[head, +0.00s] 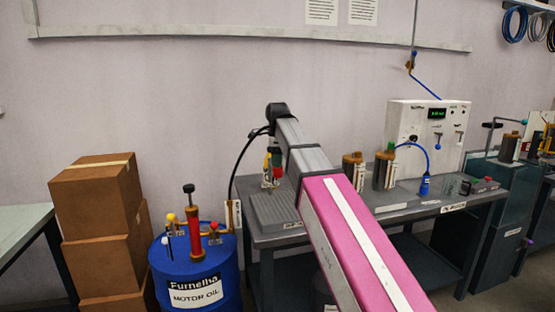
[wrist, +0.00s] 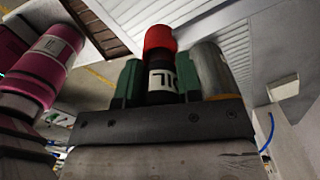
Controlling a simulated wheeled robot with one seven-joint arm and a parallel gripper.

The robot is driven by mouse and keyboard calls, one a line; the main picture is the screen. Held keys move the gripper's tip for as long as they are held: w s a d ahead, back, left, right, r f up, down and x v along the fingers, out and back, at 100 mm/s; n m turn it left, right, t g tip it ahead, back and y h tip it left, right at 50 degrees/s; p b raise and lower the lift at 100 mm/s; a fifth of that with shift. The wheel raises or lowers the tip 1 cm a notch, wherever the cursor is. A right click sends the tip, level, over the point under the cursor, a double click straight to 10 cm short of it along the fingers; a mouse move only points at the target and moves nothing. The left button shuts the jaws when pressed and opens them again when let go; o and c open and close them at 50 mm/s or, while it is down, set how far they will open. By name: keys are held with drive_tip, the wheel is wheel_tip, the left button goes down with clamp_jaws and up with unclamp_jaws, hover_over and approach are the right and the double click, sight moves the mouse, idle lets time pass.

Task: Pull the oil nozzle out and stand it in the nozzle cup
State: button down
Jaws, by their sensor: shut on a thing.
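My gripper (head: 272,165) is raised above the left end of the grey bench. In the wrist view its two green fingers (wrist: 157,82) are shut on the oil nozzle (wrist: 161,80), a black body with a red end and a white label partly reading "OIL". A black hose (head: 236,160) runs from beside the blue drum up to my arm's end. I cannot tell which is the nozzle cup.
The blue motor oil drum (head: 195,270) carries a red pump (head: 194,232). A ridged grey tray (head: 275,212) lies on the bench (head: 400,205). A white control box (head: 425,135) and a blue nozzle (head: 425,186) stand farther right. Stacked cardboard boxes (head: 100,225) are left.

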drive_tip(key=shift+f, duration=0.3)
drive_tip(key=c, duration=0.7)
unclamp_jaws()
wheel_tip(320, 180, up, 11)
drive_tip(key=shift+f, duration=0.1)
